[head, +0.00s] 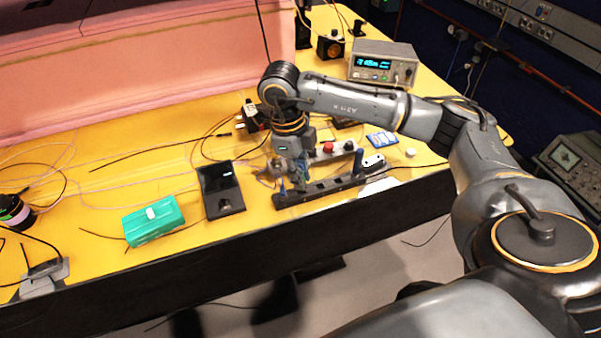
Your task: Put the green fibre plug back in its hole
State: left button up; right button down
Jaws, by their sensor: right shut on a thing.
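My right gripper (299,182) points down over the left part of a dark rail (323,192) near the table's front edge. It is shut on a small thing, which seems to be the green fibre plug. The fingers mostly hide it, and its colour and its hole cannot be made out. I cannot tell whether it touches the rail. A blue upright plug (282,189) stands at the rail's left end and another blue one (358,161) at its right end. My left gripper is not in view.
A black device (221,190) and a green box (153,220) lie left of the rail. Behind the rail is a grey bar with a red knob (328,147). A meter (383,63) stands at the back. Loose cables cross the yellow table (120,180).

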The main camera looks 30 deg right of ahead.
jog(key=shift+f+b, duration=1)
jog(key=shift+f, duration=0.2)
jog(key=c, duration=1.2)
grip_release()
jog(key=r, duration=0.4)
jog(key=w+r, duration=0.1)
jog(key=r, duration=0.3)
jog(key=a+r, duration=0.1)
jog(key=r, duration=0.2)
jog(key=shift+w+r, duration=0.4)
